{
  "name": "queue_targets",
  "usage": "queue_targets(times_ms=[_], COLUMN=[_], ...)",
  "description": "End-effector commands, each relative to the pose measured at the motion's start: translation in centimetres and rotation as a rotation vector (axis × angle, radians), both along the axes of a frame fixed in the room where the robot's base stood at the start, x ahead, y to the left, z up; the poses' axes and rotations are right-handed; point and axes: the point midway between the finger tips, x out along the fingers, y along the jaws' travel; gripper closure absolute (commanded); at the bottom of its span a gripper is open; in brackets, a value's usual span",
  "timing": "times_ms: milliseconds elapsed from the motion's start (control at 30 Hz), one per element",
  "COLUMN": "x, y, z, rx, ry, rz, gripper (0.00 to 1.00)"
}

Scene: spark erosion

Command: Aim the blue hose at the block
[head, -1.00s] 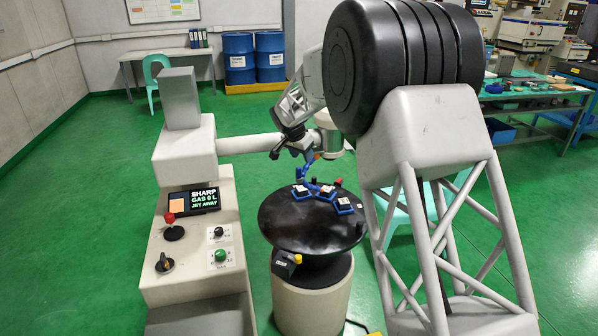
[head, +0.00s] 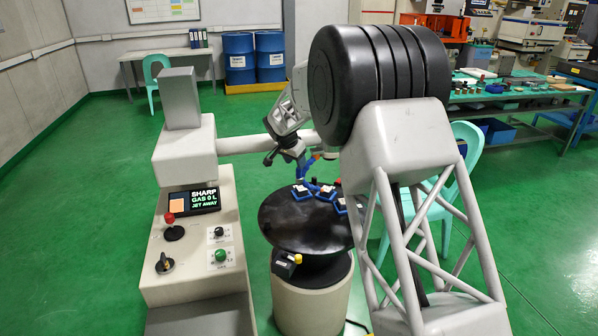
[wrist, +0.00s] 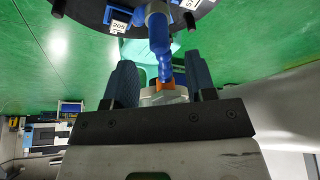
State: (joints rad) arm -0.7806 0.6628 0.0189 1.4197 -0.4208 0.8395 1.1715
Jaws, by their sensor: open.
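The blue hose (head: 303,168) rises above the round black table (head: 280,230) in the head view. In the wrist view the blue hose (wrist: 158,40) ends in an orange nozzle (wrist: 165,70). My gripper (wrist: 160,68) is open, with one dark blue finger on each side of the hose end. I cannot tell whether either finger touches it. Blue holders with white labels sit on the table, one (head: 327,192) near the hose. I cannot make out which thing is the block; my arm hides part of the table's right side.
The control console (head: 190,240) stands left of the table, its screen (head: 194,201) reading "SHARP, GAS 0 L, JET AWAY". A pale green chair (head: 462,175) stands right.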

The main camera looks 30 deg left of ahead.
Motion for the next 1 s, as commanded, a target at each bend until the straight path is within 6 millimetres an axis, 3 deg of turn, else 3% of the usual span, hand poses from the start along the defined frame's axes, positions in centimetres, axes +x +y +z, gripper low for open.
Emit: queue_targets(times_ms=[500,933,1000], x=[2.0,2.2,2.2], y=[-0.3,-0.3,-0.3], z=[-4.9,-5.4,-5.4], rx=[-0.002,0.000,0.000], ry=[0.000,0.000,0.000], rz=[0.000,0.000,0.000], gripper=[0.49,0.49,0.57])
